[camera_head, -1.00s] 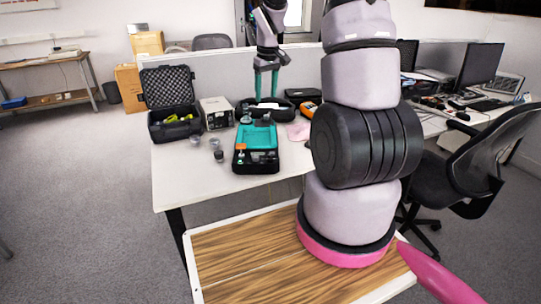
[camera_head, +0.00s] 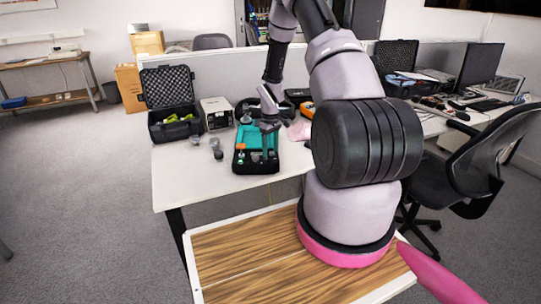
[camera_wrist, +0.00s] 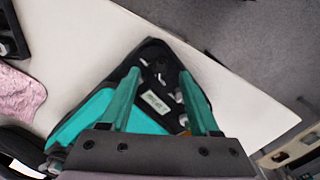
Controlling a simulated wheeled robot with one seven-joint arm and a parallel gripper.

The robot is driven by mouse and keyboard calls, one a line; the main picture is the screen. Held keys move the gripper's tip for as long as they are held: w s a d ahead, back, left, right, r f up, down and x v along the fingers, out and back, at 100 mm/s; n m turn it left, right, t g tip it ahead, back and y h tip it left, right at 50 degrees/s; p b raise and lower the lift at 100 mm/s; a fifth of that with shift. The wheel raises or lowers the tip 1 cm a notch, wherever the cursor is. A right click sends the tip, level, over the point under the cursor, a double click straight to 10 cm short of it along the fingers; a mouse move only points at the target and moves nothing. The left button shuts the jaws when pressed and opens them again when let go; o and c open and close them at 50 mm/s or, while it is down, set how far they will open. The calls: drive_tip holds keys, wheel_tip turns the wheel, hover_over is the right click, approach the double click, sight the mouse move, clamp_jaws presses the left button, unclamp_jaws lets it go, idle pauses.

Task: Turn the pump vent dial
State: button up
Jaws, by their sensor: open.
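The pump unit is a black case with a teal body (camera_head: 245,136), lying on the white table in the head view. Its black panel end (camera_wrist: 148,60) shows between my fingers in the wrist view, with a pale label (camera_wrist: 155,103) and several small fittings. I cannot tell which fitting is the vent dial; some are partly hidden by the right finger. My gripper (camera_wrist: 158,78) is open and empty, its two teal fingers spread above the panel. In the head view my gripper (camera_head: 269,155) hangs over the right part of the pump unit.
On the white table (camera_head: 185,180) stand an open black foam-lined case (camera_head: 170,90), a beige box (camera_head: 217,113) and small grey weights (camera_head: 216,145). A pink cloth (camera_head: 299,132) lies right of the pump. The table's front left is clear.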

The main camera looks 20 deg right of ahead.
sight(270, 156)
drive_tip(key=shift+f, duration=1.5)
clamp_jaws()
